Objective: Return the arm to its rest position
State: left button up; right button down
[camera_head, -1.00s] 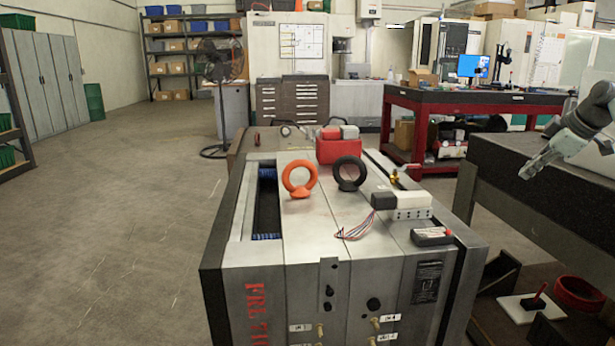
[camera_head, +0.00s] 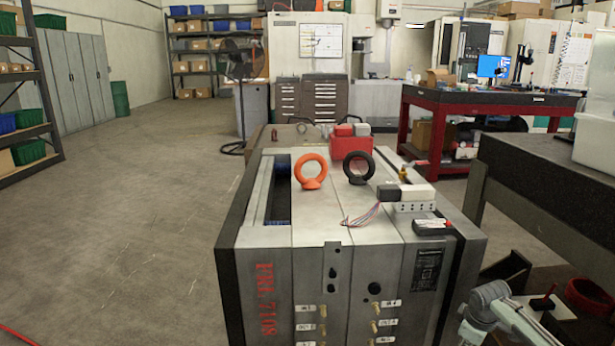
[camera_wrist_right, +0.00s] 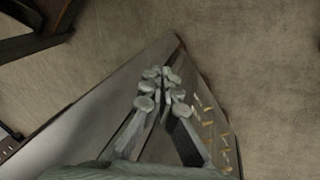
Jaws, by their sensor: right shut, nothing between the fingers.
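The lower end of my right arm (camera_head: 495,312) shows low at the right of the head view, beside the mould base's right front. In the right wrist view my right gripper (camera_wrist_right: 163,92) has its fingers together with nothing between them. Below the fingers lies a grey block-like surface (camera_wrist_right: 80,115) with a corner pointing up the picture, and floor around it. My left gripper is in neither view.
A dark-topped table (camera_head: 550,155) with a pale box (camera_head: 594,140) stands at right. Floor on the left is clear.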

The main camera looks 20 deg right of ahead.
jog(key=s+a+f, duration=0.3)
jog(key=a+f, duration=0.3)
jog(key=a, duration=0.2)
jog(key=s+a+f, duration=0.4)
jog(key=a+f, duration=0.2)
jog(key=a, duration=0.3)
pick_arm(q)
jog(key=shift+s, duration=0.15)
pick_arm(e)
jog(key=s+a+f+m+y, duration=0.1)
jog(key=s+a, duration=0.2)
jog(key=a, duration=0.5)
jog(key=s+a+f+m, duration=0.1)
jog(key=s+a+f, duration=0.1)
jog(key=a, duration=0.7)
jog(key=shift+s+a+t+y, duration=0.2)
jog(key=shift+s+t+y, duration=0.15)
jog(key=shift+s, duration=0.4)
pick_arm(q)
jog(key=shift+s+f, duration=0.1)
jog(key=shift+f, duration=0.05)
pick_arm(e)
jog(key=shift+d, duration=0.1)
